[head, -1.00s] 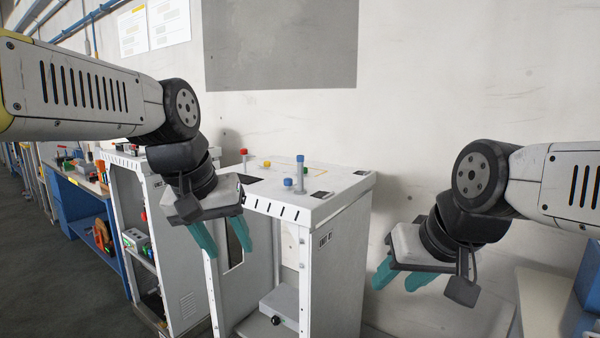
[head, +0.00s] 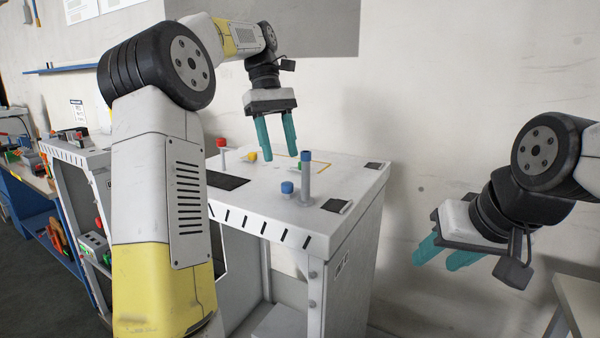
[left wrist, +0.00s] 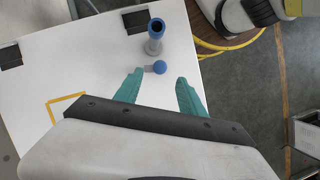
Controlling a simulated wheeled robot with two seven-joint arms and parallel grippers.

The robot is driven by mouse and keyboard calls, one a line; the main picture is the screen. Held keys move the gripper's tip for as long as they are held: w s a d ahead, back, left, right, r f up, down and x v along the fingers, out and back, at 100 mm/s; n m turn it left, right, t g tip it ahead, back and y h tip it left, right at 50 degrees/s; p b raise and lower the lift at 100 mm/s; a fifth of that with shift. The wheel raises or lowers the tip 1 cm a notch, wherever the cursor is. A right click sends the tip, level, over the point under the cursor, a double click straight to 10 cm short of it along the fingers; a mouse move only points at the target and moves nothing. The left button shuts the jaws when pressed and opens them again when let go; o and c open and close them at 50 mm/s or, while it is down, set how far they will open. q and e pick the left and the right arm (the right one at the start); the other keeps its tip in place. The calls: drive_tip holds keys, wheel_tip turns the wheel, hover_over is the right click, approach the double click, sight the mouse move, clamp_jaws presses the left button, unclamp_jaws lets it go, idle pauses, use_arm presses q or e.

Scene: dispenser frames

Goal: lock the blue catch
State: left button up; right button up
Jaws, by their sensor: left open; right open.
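Two blue-topped parts stand on the white cabinet top (head: 345,185): a short blue knob (head: 287,187) and, just right of it, a taller grey post with a blue cap (head: 306,156). I cannot tell which part is the catch's lock. In the left wrist view the blue knob (left wrist: 160,67) has a short grey stem and the post (left wrist: 155,30) shows a blue ring around a dark opening. My left gripper (head: 268,160) is open and empty, fingers pointing down over the cabinet top, with the knob ahead between its fingertips in the wrist view. My right gripper (head: 438,258) is open and empty, off to the right.
On the same top stand a red-capped post (head: 222,145), a yellow knob (head: 251,156) and a partly hidden green knob (head: 299,166). Dark flat patches lie near its edges. A second cabinet and a blue bench (head: 45,215) stand left. The wall is behind.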

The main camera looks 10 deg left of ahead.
sight(287, 182)
use_arm(q)
drive_tip(key=x, duration=0.6)
drive_tip(key=shift+s+d+f, duration=0.1)
drive_tip(key=shift+f, duration=0.25)
clamp_jaws()
